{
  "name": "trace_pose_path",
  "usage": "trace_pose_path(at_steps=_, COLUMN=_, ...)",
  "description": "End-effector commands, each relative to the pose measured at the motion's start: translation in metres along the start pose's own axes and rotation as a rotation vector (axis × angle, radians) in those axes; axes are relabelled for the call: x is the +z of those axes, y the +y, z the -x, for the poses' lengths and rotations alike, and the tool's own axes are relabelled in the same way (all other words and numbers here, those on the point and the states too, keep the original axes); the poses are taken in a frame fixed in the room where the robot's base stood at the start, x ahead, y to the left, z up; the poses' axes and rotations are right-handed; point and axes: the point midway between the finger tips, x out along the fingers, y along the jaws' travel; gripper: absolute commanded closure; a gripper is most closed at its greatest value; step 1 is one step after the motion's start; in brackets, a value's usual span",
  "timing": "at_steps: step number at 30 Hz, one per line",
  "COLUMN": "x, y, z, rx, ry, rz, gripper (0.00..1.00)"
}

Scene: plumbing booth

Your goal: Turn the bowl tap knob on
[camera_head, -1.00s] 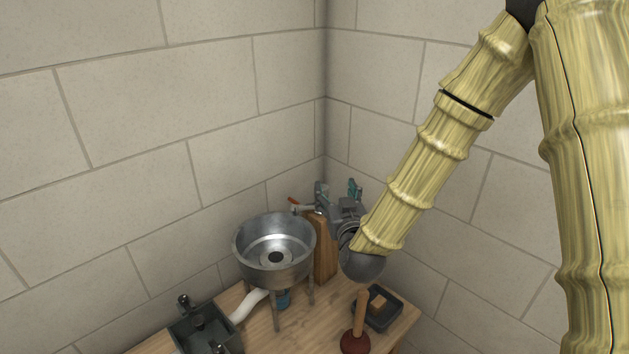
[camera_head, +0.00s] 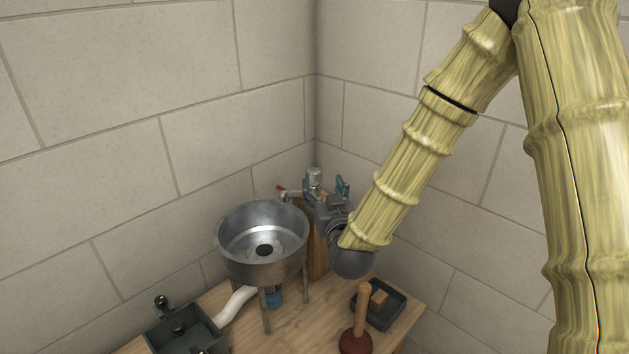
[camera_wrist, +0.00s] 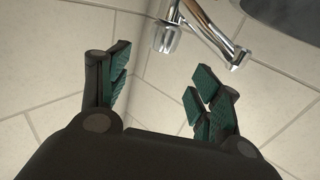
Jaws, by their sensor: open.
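A round metal bowl (camera_head: 262,240) stands on thin legs on the wooden bench, in the head view. Its tap (camera_head: 292,196) rises behind the bowl's right rim, with a small orange-red part at its left end; my gripper partly hides it. In the wrist view the chrome tap (camera_wrist: 208,32) crosses the upper middle, with a short chrome cylinder at its left end. Which part is the knob I cannot tell. My gripper (camera_wrist: 158,62) is open and empty, its teal-padded fingers apart and the tap beyond them. In the head view my gripper (camera_head: 328,197) is right beside the tap.
A plunger (camera_head: 358,325) stands at the bench's front right, below my wrist. A dark tray (camera_head: 392,306) with a tan block lies beside it. A dark box (camera_head: 190,335) with fittings is at the left. Brick walls close in behind and right.

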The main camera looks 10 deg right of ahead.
Motion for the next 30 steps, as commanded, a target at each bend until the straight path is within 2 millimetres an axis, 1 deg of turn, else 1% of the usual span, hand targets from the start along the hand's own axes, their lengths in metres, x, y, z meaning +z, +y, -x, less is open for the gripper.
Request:
trace_pose_path(at_steps=1, x=0.006, y=0.0, z=0.0, rx=0.0, ry=0.0, rz=0.0, gripper=0.36)
trace_pose_path(at_steps=2, x=0.007, y=0.0, z=0.0, rx=0.0, ry=0.0, rz=0.0, gripper=0.36)
trace_pose_path(at_steps=5, x=0.008, y=0.0, z=-0.002, rx=0.001, ry=0.0, rz=0.0, gripper=0.36)
trace_pose_path(at_steps=8, x=0.006, y=0.001, z=-0.008, rx=0.002, ry=0.001, rz=0.0, gripper=0.36)
trace_pose_path(at_steps=11, x=0.005, y=0.002, z=-0.019, rx=0.002, ry=-0.001, rz=0.0, gripper=0.36)
trace_pose_path(at_steps=21, x=0.005, y=0.003, z=-0.074, rx=0.004, ry=0.0, rz=0.0, gripper=0.36)
trace_pose_path(at_steps=24, x=0.005, y=0.003, z=-0.087, rx=0.004, ry=0.0, rz=0.0, gripper=0.36)
trace_pose_path(at_steps=30, x=0.007, y=0.003, z=-0.103, rx=0.003, ry=0.0, rz=0.0, gripper=0.36)
